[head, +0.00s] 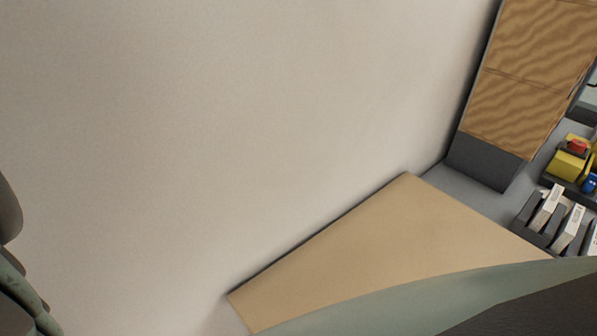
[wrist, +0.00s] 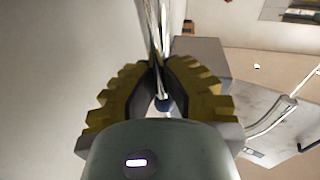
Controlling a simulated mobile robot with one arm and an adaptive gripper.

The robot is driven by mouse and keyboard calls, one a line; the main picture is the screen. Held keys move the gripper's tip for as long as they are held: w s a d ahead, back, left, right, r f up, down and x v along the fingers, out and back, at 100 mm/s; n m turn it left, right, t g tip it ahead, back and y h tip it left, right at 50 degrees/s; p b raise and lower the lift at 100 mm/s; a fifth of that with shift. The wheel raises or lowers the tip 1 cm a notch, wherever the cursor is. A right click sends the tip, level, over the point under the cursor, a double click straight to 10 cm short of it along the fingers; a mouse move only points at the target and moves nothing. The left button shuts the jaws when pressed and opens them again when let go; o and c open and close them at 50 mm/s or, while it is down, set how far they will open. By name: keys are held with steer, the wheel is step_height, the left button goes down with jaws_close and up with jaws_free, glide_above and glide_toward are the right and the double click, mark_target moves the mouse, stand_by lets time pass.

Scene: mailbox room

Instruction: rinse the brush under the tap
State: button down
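In the wrist view, the yellow toothed fingers of my gripper (wrist: 162,72) close in on a thin, shiny, rod-like object (wrist: 156,30). It runs up and away between the fingertips and has a small dark end below them. It is probably the brush, but no bristles can be made out. A pale curved bar (wrist: 272,118), possibly the tap, lies to the right of my gripper over a light grey surface (wrist: 235,95); the two are apart. No running water is seen. The head view shows neither the brush, the tap nor my gripper's fingers.
In the head view, a bare pale wall (head: 220,130) fills the left and middle. A tan panel (head: 390,235) lies at its foot. A wood-fronted cabinet (head: 520,75) stands at the right, near yellow items (head: 567,165) and a dark rack with white pieces (head: 548,208).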

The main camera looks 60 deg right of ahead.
steer(key=c, duration=1)
jaws_free()
steer(key=shift+c, duration=0.2)
steer(key=shift+s+d, duration=0.1)
steer(key=shift+d, duration=0.1)
steer(key=v, duration=1.1)
steer(key=shift+s+d, duration=0.2)
steer(key=shift+d, duration=0.05)
